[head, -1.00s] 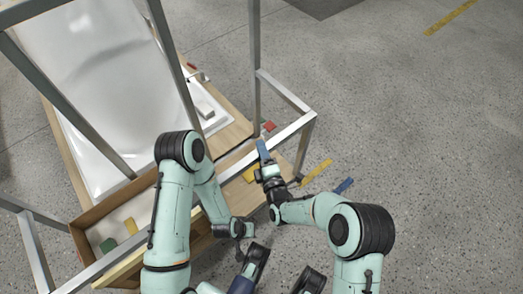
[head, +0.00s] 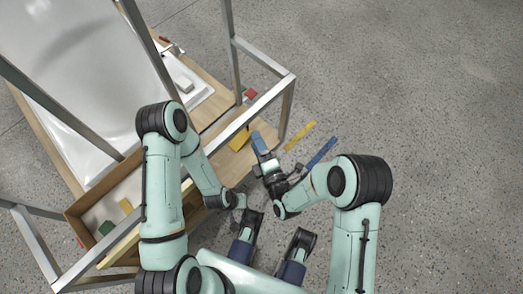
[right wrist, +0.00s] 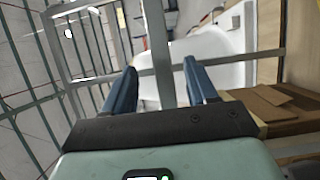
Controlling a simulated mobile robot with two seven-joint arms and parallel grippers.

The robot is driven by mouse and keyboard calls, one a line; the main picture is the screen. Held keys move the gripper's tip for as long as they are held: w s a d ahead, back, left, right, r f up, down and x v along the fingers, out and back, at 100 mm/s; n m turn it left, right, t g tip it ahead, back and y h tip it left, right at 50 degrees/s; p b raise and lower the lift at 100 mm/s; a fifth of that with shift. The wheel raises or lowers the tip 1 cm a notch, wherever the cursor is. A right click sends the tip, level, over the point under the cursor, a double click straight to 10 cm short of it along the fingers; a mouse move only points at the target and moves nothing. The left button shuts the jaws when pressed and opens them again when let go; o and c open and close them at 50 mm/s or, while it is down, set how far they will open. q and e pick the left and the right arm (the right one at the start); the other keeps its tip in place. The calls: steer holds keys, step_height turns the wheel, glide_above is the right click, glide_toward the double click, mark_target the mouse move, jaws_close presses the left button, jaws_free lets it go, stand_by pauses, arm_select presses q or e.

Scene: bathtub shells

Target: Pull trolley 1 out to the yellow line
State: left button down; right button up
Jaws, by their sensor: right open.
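A trolley with a grey metal frame (head: 262,105) stands at the left in the head view. It carries a white tub shell (head: 75,75); the tub also shows in the right wrist view (right wrist: 222,62). No number is readable on it. My right gripper (head: 259,143) is open and empty, just on the near side of the frame's lower rail. In the right wrist view its blue fingers (right wrist: 160,88) are spread, with a metal post and a crossing rail beyond them. My left arm's wrist end (head: 232,200) is near the trolley's side; its fingers cannot be made out. A short yellow floor strip (head: 300,135) lies right of the trolley.
A blue floor strip (head: 321,152) lies beside the yellow one. A wooden tray (head: 85,218) with small coloured blocks is at the trolley's near end. A red block (head: 251,95) lies near a frame post. Grey floor at the right is clear.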

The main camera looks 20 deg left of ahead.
steer(key=shift+v, duration=1.8)
